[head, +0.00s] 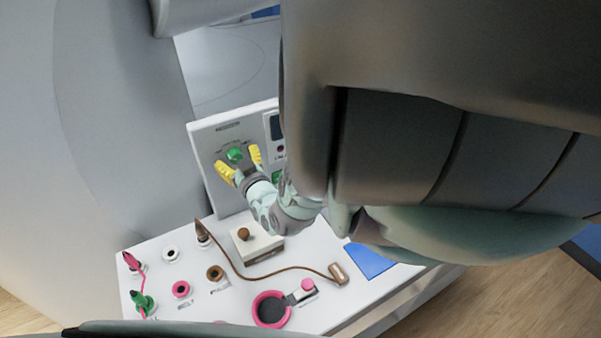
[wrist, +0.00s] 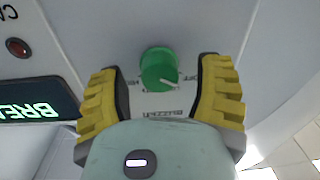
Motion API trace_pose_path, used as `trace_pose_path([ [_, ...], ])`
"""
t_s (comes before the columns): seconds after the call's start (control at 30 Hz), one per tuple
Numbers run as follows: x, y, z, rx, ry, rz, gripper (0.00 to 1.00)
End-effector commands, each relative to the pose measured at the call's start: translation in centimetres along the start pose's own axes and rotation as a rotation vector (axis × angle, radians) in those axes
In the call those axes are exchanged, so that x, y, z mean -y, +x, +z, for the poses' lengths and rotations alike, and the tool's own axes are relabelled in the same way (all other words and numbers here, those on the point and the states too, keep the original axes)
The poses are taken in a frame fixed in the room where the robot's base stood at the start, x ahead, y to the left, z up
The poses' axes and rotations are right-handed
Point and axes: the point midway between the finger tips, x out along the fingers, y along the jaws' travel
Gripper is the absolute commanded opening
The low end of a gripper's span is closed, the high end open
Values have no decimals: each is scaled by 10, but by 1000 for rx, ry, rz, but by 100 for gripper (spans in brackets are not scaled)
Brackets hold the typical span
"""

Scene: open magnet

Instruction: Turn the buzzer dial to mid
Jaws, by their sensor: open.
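The buzzer dial is a round green knob (head: 236,154) on the white upright panel (head: 207,146). In the wrist view the green knob (wrist: 159,70) shows a pale pointer line toward its lower right. Printed labels around it are partly hidden; the word below it reads upside down. My gripper (head: 240,162) has yellow ribbed fingers and is open in front of the panel. In the wrist view my gripper (wrist: 163,95) has one finger on each side of the knob, with a visible gap on both sides. I see no contact.
A dark display (wrist: 38,100) with green letters and a red button (wrist: 18,48) are beside the knob. Below the panel, the white table (head: 215,315) holds a brown cable (head: 285,269), a pink ring (head: 257,309), a wooden-knobbed box (head: 262,250), several sockets and a blue pad (head: 369,262).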

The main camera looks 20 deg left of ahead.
Motion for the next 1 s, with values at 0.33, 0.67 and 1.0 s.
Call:
trace_pose_path([
  [0.33, 1, 0, 0, -2, 0, -2, 62],
  [0.67, 0, 0, -1, -2, -1, -1, 28],
  [1.0, 0, 0, 0, -2, 0, 0, 0],
])
